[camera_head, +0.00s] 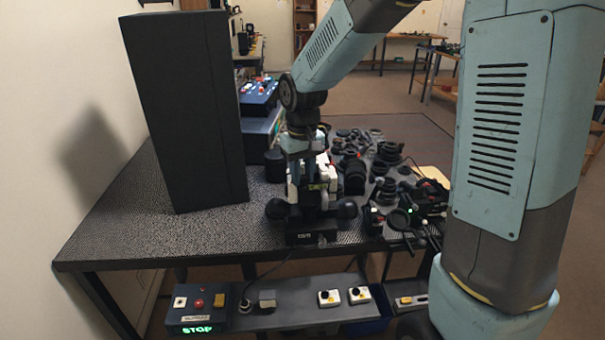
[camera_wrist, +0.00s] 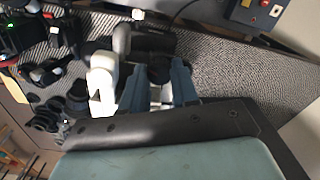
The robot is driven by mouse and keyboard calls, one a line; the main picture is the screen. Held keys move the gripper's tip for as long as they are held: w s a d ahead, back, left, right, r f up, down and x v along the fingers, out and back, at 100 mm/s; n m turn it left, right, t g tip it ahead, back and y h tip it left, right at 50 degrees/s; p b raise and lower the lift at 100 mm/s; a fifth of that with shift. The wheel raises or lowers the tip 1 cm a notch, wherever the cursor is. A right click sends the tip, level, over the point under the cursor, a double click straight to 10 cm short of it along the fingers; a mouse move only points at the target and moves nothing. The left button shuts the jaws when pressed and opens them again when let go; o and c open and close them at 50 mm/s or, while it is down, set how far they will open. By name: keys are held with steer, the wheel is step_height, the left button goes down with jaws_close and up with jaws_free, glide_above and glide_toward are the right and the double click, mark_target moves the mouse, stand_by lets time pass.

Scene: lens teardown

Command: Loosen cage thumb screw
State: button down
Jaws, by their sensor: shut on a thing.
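A dark device with white parts, which looks like the cage (camera_head: 312,228), stands near the front edge of the table. Round black knobs stick out at its left (camera_head: 276,209) and right (camera_head: 347,209). My gripper (camera_head: 313,186) reaches down onto its upper part from above. In the wrist view, the two blue-grey fingers of my gripper (camera_wrist: 160,88) are shut on a dark round piece (camera_wrist: 159,69) between them, apparently the thumb screw. A white part (camera_wrist: 102,76) of the device shows beside the fingers. The screw's thread and seat are hidden.
A tall black box (camera_head: 185,110) stands left on the textured table (camera_head: 150,225). Many dark lens parts (camera_head: 385,160) crowd the table to the right. A control panel with a green STOP sign (camera_head: 197,315) sits below the front edge. The left front tabletop is bare.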

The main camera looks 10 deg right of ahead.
mark_target(303, 177)
steer(key=shift+n, duration=2.2)
steer(key=c, duration=0.8)
jaws_free()
steer(key=shift+c, duration=0.2)
step_height(303, 177, up, 14)
steer(key=shift+f, duration=0.15)
steer(key=s+d+r+m+t, duration=0.2)
steer(key=s+d+m+t, duration=0.3)
steer(key=s+d, duration=1.1)
steer(key=s+m, duration=0.3)
steer(key=s, duration=0.1)
steer(key=shift+s+d+m+t, duration=0.25)
steer(key=shift+m+t, duration=0.05)
steer(key=shift+m, duration=0.1)
